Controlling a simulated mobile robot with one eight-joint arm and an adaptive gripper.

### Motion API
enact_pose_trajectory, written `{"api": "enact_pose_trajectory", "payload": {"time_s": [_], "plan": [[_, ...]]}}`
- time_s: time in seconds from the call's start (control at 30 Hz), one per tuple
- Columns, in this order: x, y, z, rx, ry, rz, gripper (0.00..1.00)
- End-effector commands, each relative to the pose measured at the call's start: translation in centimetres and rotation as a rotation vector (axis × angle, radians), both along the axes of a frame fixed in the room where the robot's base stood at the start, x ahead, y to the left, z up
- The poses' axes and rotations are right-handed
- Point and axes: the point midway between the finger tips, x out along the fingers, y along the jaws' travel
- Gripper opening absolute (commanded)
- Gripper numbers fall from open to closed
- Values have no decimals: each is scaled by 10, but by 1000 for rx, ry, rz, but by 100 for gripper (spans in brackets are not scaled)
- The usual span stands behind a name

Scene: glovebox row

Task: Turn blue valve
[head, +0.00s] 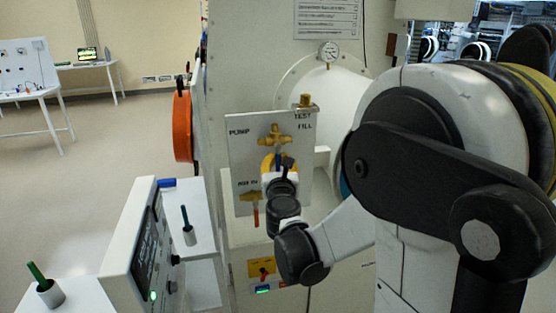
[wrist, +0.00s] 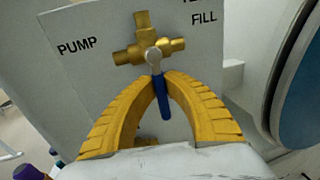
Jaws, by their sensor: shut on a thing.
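The blue valve has a brass cross-shaped body (wrist: 150,45) and a short blue lever (wrist: 163,100) on a metal stem. In the wrist view the lever hangs almost straight down from the hub. My gripper (wrist: 160,77) is shut on the blue lever, with one yellow finger on each side near its upper end. In the head view the brass body (head: 274,136) sits on a grey panel (head: 240,150) marked PUMP, TEST and FILL. My gripper (head: 274,160) is just below it there, and my wrist hides the lever.
A brass fitting with a red-orange lever (head: 256,215) is lower left on the panel. A pressure gauge (head: 328,53) is above, beside a white round housing. An orange round cover (head: 182,125) is left. A white instrument box (head: 135,245) and green-handled tools stand at lower left. Open floor lies beyond.

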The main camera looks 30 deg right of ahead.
Motion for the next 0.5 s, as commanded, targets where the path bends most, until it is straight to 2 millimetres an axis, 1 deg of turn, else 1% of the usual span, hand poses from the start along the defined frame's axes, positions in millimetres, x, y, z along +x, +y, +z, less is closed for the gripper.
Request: {"api": "enact_pose_trajectory", "payload": {"time_s": [0.27,0.5], "plan": [[0,3,0,60,-17,0,0],[2,9,2,217,-62,0,0]]}}
